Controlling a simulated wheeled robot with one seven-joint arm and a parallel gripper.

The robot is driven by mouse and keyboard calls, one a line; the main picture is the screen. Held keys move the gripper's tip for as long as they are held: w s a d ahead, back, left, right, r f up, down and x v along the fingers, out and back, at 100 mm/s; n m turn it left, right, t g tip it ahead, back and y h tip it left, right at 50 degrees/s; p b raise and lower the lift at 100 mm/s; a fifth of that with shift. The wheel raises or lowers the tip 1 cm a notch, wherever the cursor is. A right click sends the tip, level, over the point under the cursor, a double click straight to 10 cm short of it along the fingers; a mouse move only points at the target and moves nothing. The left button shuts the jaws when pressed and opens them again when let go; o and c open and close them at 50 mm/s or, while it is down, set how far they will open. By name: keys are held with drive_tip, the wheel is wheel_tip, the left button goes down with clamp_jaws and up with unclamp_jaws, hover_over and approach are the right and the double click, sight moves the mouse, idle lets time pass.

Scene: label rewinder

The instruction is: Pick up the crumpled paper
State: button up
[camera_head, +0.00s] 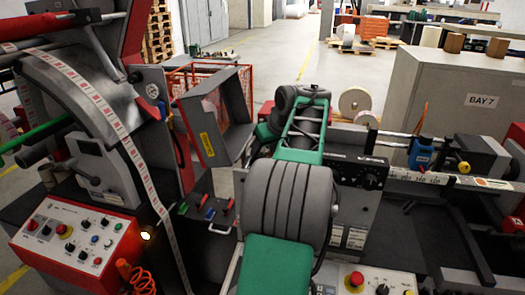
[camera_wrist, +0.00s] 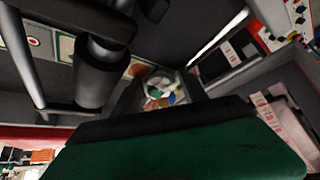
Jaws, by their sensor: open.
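In the wrist view, a small whitish, uneven bundle with coloured patches (camera_wrist: 160,92) shows beyond my gripper (camera_wrist: 160,80). It may be the crumpled paper, but it is too small and partly hidden to be sure. The dark fingers of my gripper stand apart on either side of it, and nothing is held between them. I cannot tell how far the bundle is from the fingertips. In the head view, my green and grey arm reaches forward over the machine and hides my gripper. I make out no crumpled paper there.
A dark roller (camera_wrist: 97,72) and bars stand close at the left in the wrist view. A red control panel (camera_head: 72,240) and a label web (camera_head: 125,135) are left of my arm. A grey BAY 7 cabinet (camera_head: 455,90) stands at right. Open floor lies behind.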

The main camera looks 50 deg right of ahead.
drive_tip(key=c, duration=1)
drive_tip(key=shift+o, duration=0.2)
